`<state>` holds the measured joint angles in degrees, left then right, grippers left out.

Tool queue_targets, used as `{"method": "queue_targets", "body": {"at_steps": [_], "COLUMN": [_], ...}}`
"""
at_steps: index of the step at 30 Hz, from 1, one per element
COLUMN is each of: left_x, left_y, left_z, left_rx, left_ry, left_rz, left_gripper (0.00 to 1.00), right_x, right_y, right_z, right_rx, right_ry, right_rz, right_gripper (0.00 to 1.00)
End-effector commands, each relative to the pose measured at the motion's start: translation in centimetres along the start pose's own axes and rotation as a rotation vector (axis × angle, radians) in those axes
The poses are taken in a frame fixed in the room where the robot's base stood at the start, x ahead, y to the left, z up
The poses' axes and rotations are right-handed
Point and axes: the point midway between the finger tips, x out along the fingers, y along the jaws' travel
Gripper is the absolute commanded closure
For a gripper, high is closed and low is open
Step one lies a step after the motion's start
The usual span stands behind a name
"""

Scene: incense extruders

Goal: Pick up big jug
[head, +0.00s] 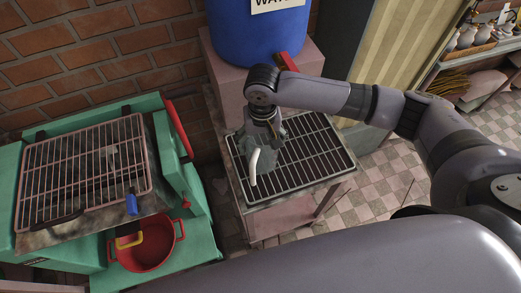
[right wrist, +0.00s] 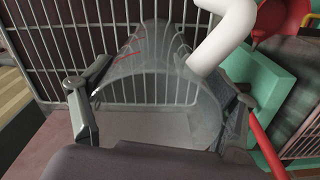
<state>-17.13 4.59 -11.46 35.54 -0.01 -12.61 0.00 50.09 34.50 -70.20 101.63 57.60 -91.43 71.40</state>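The big jug is clear and see-through, with a white handle. In the head view, the jug (head: 254,163) is over the black grate (head: 303,150), mostly hidden by my right gripper (head: 265,140), which points down at it. In the right wrist view, the jug (right wrist: 160,85) lies between the two widely spread fingers of my right gripper (right wrist: 168,100), with its handle leaning up to the right. The fingers are beside the jug's sides; I cannot tell whether they touch it. My left gripper is not in view.
A blue barrel (head: 257,30) stands on a pink block behind the grate. A green stove unit (head: 190,190) with a wire rack (head: 85,170) and a red pot (head: 148,256) is at the left. Shelves with small jugs (head: 467,38) are at the far right. Tiled floor is open right of the table.

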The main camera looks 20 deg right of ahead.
Motion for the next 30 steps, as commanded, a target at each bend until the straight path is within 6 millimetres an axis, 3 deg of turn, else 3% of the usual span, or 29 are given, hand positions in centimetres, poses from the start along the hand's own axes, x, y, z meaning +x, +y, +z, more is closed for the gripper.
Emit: {"method": "queue_targets", "body": {"at_steps": [12, 23, 30], "left_x": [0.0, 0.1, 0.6], "left_y": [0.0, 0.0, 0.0], "left_z": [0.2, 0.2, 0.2], "left_rx": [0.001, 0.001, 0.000], "left_ry": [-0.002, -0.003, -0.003], "left_rz": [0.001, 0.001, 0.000], "left_gripper": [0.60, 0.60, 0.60], "right_x": [0.1, -0.4, -3.9], "right_y": [0.1, 0.1, -0.1], "right_z": [0.1, 0.1, -0.1], "right_rx": [0.000, 0.000, 0.000], "right_ry": [-0.002, -0.002, 0.002], "right_rz": [0.002, 0.002, -0.003], "right_gripper": [0.52, 0.53, 0.53]}}
